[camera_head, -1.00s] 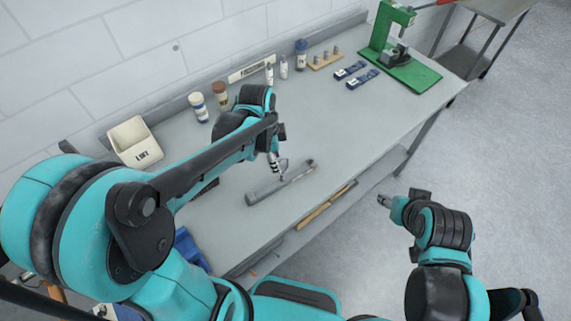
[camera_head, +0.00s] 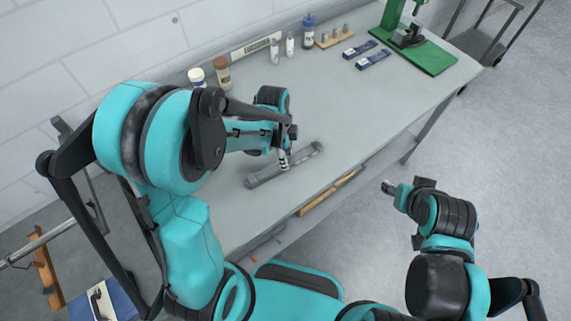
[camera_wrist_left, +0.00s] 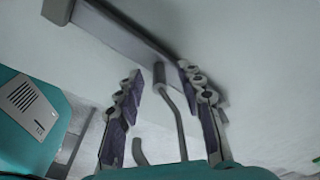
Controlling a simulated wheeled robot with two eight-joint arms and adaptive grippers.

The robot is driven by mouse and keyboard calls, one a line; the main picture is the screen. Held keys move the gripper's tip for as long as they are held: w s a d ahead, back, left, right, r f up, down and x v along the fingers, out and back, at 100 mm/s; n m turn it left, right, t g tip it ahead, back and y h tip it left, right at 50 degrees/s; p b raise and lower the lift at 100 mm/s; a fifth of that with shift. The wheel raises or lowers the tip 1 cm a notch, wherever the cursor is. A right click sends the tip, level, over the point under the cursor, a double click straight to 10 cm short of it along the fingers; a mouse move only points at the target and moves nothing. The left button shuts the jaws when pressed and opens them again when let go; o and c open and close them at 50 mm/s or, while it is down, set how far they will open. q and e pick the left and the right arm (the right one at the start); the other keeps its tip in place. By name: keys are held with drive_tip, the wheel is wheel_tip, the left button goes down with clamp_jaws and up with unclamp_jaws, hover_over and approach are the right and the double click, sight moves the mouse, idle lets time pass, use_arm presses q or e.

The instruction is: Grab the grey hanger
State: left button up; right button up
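The grey hanger, a long grey bar (camera_head: 264,177), lies on the table near its front edge. In the left wrist view its bar (camera_wrist_left: 128,34) crosses the top, with a thin bent rod and hook (camera_wrist_left: 180,118) running down between the fingers. My left gripper (camera_head: 284,165) is over the middle of the hanger. In the left wrist view this gripper (camera_wrist_left: 172,76) is open, with a finger on each side of the rod; contact is not clear. My right gripper (camera_head: 387,187) is off the table's front edge, away from the hanger; its finger opening is too small to judge.
Bottles (camera_head: 222,73), a wooden peg block (camera_head: 335,37), blue packs (camera_head: 373,60) and a green press (camera_head: 430,55) stand along the back and far right of the table (camera_head: 390,95). A wooden-handled tool (camera_head: 330,192) lies below the front edge. The table right of the hanger is clear.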

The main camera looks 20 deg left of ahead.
use_arm(q)
clamp_jaws()
drive_tip(key=shift+r, duration=0.1)
